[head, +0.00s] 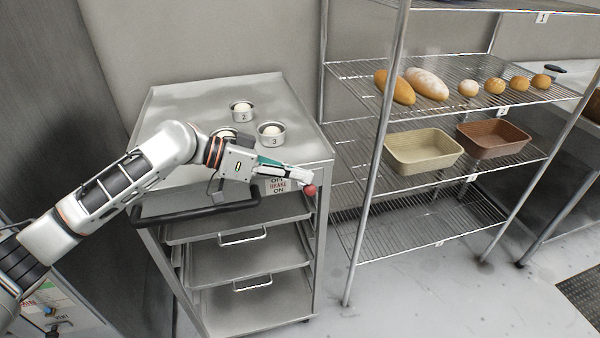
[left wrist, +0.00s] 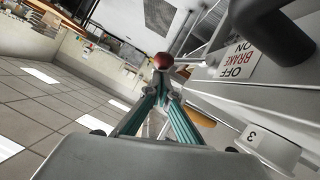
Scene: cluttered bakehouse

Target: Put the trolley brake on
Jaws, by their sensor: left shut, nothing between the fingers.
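The steel trolley (head: 170,108) stands left of the wire rack. Its brake label (head: 277,190), reading OFF, BRAKE, ON from top to bottom, is on the upper front; the label also shows in the left wrist view (left wrist: 238,61). The red brake knob (head: 310,190) is right of the label, partly beside my fingertips. My left gripper (head: 306,180) is shut and empty, its tips at the knob. In the left wrist view the closed fingertips (left wrist: 163,88) meet just below the red knob (left wrist: 163,61); I cannot tell whether they touch.
Several numbered tins, one marked 3 (head: 271,134), stand on the trolley top. A dark push handle (head: 180,215) crosses the front above drawers. The wire rack (head: 368,185) with loaves and two bread tins (head: 424,152) stands close at right. Open floor (head: 450,300) lies in front.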

